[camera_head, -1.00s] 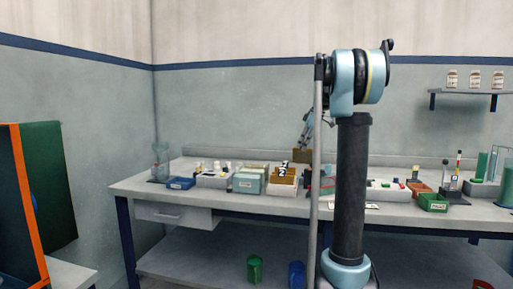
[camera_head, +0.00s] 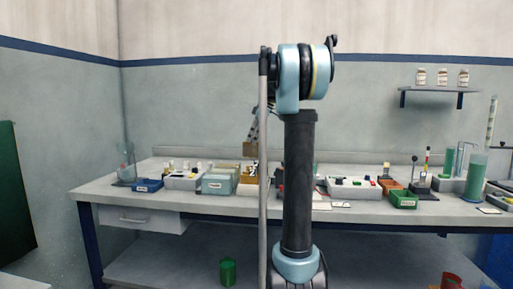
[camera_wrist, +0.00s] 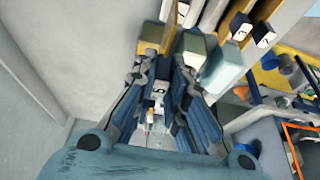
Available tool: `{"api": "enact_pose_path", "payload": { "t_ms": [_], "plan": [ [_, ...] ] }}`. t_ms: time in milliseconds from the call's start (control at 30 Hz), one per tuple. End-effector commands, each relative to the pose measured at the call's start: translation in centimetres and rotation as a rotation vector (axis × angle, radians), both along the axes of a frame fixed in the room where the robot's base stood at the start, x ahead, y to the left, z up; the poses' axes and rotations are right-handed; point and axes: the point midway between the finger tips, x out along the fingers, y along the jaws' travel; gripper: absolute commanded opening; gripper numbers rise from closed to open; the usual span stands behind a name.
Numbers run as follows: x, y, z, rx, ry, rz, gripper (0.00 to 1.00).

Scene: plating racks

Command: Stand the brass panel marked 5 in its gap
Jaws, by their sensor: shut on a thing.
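My gripper (camera_head: 252,132) reaches down over the table in the head view, partly hidden by my own arm. It is shut on a brass panel (camera_head: 248,149), held above the rack. In the wrist view, my gripper's fingers (camera_wrist: 168,62) close around a narrow piece with a pale label (camera_wrist: 158,91) that seems to read 5. The rack (camera_head: 246,189), pale at its base with brass panels (camera_head: 263,178) standing in it, is partly hidden behind my arm. Black and white number labels (camera_wrist: 240,28) show at upper right in the wrist view. The gap itself cannot be made out.
A grey-green box (camera_head: 217,184) stands close to the left of the rack. Further left are a white tray (camera_head: 184,182) and a blue bin (camera_head: 147,186). To the right are a white block (camera_head: 352,190) and a green bin (camera_head: 403,200). The table's front left is clear.

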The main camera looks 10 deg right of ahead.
Motion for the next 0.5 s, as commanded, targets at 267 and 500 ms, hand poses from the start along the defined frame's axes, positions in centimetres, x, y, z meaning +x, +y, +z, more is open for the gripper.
{"api": "enact_pose_path", "payload": {
  "t_ms": [267,500],
  "plan": [
    [-5.5,0.0,-1.0,0.000,0.000,-0.002,0.00],
    [-6.7,0.1,-2.2,0.000,0.000,-0.002,0.00]
  ]
}}
